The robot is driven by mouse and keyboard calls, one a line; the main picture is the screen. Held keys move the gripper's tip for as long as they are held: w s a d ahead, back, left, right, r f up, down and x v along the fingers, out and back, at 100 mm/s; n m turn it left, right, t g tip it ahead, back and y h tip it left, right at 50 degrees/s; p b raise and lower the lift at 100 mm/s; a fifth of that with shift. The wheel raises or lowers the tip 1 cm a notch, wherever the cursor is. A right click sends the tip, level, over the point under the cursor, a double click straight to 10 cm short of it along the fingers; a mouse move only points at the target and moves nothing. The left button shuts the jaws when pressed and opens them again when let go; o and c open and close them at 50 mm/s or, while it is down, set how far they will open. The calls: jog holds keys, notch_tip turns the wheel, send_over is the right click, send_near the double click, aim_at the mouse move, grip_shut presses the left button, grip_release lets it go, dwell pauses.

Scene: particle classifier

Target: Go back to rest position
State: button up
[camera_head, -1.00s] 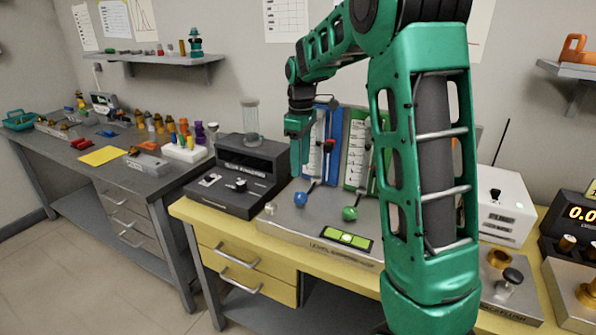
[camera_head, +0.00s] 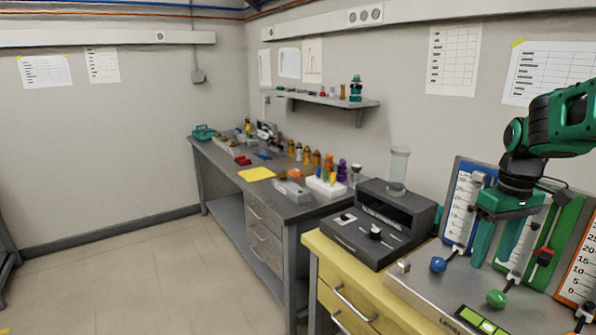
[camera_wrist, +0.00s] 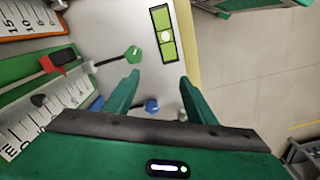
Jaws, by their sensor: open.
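My gripper (camera_head: 496,238) is open and empty. In the head view it hangs fingers down over the lever panel (camera_head: 425,290), in front of the blue and green scales.
A dark particle device (camera_head: 375,222) with a clear cylinder (camera_head: 398,170) stands left of the panel on the yellow bench (camera_head: 345,262). A grey bench (camera_head: 230,165) with bottles and a yellow sheet (camera_head: 257,174) runs along the wall. The floor at left is clear.

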jog(key=s+f+m, duration=0.2)
jog(key=s+m, duration=0.2)
jog(key=s, duration=0.7)
jog(key=s+a+f+m, duration=0.1)
jog(key=s+f+m, duration=0.2)
jog(key=s, duration=0.8)
jog(key=shift+s+a+m, duration=0.3)
jog(key=shift+s+m, duration=0.05)
jog(key=shift+m, duration=0.35)
jog(key=shift+w+f, duration=0.3)
jog(key=shift+w, duration=0.3)
